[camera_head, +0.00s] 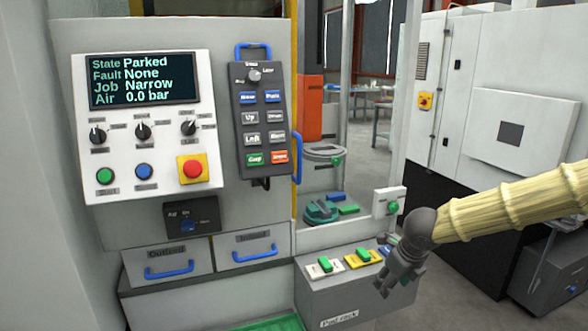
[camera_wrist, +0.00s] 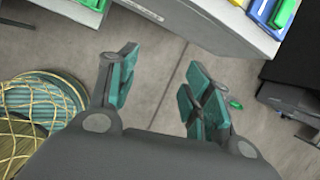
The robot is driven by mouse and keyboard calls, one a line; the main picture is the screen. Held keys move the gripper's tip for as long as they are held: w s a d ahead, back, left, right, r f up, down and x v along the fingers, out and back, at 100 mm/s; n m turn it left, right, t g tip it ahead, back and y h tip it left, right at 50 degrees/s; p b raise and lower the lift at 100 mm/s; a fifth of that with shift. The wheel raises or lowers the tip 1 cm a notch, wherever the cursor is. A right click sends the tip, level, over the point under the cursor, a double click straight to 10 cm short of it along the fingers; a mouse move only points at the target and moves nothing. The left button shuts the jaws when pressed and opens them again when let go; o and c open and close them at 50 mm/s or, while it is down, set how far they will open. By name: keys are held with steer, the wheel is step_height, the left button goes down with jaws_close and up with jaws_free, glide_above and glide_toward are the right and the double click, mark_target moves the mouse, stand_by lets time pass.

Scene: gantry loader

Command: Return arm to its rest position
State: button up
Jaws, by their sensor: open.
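My gripper (camera_head: 395,277) hangs at the lower right in the head view, at the end of my arm, which is wrapped in a tan cover and comes in from the right edge. It points down, in front of the right end of the pad rack (camera_head: 338,312). In the wrist view my gripper (camera_wrist: 157,95) shows its teal-padded fingers spread apart with only grey floor between them. It holds nothing.
The pad rack carries green pads on white and yellow blocks (camera_head: 363,258). A control panel (camera_head: 150,130) reads Parked, fault None, job Narrow, air 0.0 bar. A pendant (camera_head: 262,120) hangs beside it. Two drawers (camera_head: 168,262) are shut. A white machine cabinet (camera_head: 510,110) stands behind my arm.

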steer(key=s+f+n+h, duration=0.1)
steer(key=s+f+n, duration=0.4)
steer(key=f, duration=0.3)
steer(key=s+f+n+g+h, duration=0.1)
steer(key=s+f+n, duration=0.45)
steer(key=f, duration=0.35)
steer(key=s+f+n+h, duration=0.1)
steer(key=s+f+n, duration=0.3)
steer(key=s+f, duration=0.3)
steer(key=s+a+f+n+g, duration=0.1)
steer(key=s+f+n, duration=0.3)
steer(key=s, duration=0.4)
steer(key=s+f+n+g+y, duration=0.1)
steer(key=s+f+n, duration=0.3)
steer(key=s+n, duration=0.2)
steer(key=s+a+f+n+g+y, duration=0.1)
steer(key=s+f+n, duration=0.3)
steer(key=s, duration=0.6)
steer(key=shift+s+a+f+n, duration=0.25)
steer(key=shift+a+f+n, duration=0.15)
steer(key=shift+n, duration=0.25)
